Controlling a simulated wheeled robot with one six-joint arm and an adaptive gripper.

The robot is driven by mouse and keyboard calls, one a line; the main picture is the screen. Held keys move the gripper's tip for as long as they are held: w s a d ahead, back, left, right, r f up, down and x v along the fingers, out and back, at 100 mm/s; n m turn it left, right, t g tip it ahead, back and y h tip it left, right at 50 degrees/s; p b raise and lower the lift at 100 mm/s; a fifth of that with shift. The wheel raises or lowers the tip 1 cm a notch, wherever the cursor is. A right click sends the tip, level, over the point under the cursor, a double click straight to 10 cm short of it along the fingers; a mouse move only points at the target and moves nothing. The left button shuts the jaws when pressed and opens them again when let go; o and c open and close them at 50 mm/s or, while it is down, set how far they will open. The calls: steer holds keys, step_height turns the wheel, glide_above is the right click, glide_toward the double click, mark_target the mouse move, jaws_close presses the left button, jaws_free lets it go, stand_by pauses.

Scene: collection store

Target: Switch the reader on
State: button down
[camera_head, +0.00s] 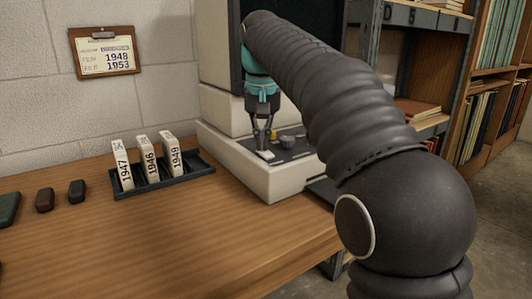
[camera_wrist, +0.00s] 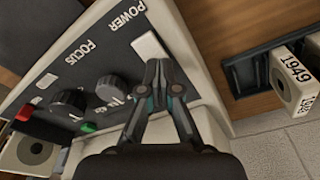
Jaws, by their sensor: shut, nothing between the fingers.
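The reader (camera_head: 255,172) is a cream machine with a dark screen, standing at the back right of the wooden table. Its dark control panel has a white rectangular switch (camera_head: 265,155). In the wrist view this switch (camera_wrist: 149,46) is beside the word POWER. My gripper (camera_head: 262,127) is shut and empty, pointing down above the panel. In the wrist view its fingertips (camera_wrist: 161,66) appear just beside the switch; I cannot tell whether they touch it. A FOCUS knob (camera_wrist: 68,103) and another dark knob (camera_wrist: 112,88) are on the panel. A green piece (camera_wrist: 88,128) and a red piece (camera_wrist: 23,113) also show.
A dark rack (camera_head: 153,184) of upright boxes marked 1947, 1946 and 1949 stands left of the reader. Small dark objects (camera_head: 45,199) lie farther left. A clipboard (camera_head: 106,52) hangs on the wall, reading film 1948, file 1953. Shelves stand at right. The front table is clear.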

steer(key=shift+f, duration=0.25)
steer(key=shift+r, duration=0.1)
step_height(320, 180, up, 3)
steer(key=p, duration=0.3)
steer(key=shift+f, duration=0.2)
steer(key=shift+r+p, duration=0.45)
steer(key=shift+r, duration=1.75)
